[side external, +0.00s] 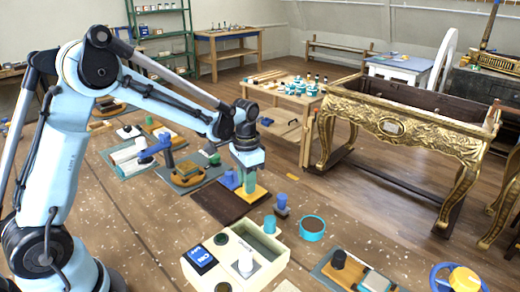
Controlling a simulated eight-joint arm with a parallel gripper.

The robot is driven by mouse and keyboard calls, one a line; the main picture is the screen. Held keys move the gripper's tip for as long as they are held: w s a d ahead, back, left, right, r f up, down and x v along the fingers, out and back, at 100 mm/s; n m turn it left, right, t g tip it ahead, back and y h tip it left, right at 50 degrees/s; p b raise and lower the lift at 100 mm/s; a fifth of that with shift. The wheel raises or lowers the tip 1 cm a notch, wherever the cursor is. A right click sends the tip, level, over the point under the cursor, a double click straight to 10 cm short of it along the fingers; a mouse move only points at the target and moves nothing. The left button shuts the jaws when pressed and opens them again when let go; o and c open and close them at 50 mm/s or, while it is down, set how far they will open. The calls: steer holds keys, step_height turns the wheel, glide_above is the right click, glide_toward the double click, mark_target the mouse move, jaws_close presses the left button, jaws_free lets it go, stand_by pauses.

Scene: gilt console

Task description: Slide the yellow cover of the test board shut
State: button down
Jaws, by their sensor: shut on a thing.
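The yellow cover (259,194) shows as a flat yellow plate at the right end of a dark brown board (217,205), which looks like the test board. The board's left and front part lies bare. My gripper (249,187) points straight down over the yellow cover, with its fingertips low at the plate. It is shut on a small part there, apparently the cover's upright handle; the fingers mostly hide it. How far the cover reaches behind the gripper is hidden.
A cream box (222,241) with blue, white and dark parts stands in front. A blue knob piece (282,204) and a teal round bowl (313,228) stand close on the right. A grey board with a brown block (187,172) lies left. A gilt console (400,128) stands behind right.

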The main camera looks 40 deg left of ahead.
steer(key=c, duration=0.9)
jaws_free()
steer(key=shift+w, duration=0.2)
steer(key=shift+c, duration=0.2)
steer(key=shift+r, duration=0.1)
step_height(320, 180, up, 12)
steer(key=s+d+n+t, duration=0.1)
steer(key=s+d+t, duration=0.1)
steer(key=s, duration=0.5)
steer(key=s+d+f+n+t, duration=0.1)
steer(key=s+d+n+t, duration=0.1)
steer(key=s+t, duration=0.3)
steer(key=s, duration=0.2)
steer(key=shift+s+f, duration=0.3)
steer(key=shift+s, duration=0.05)
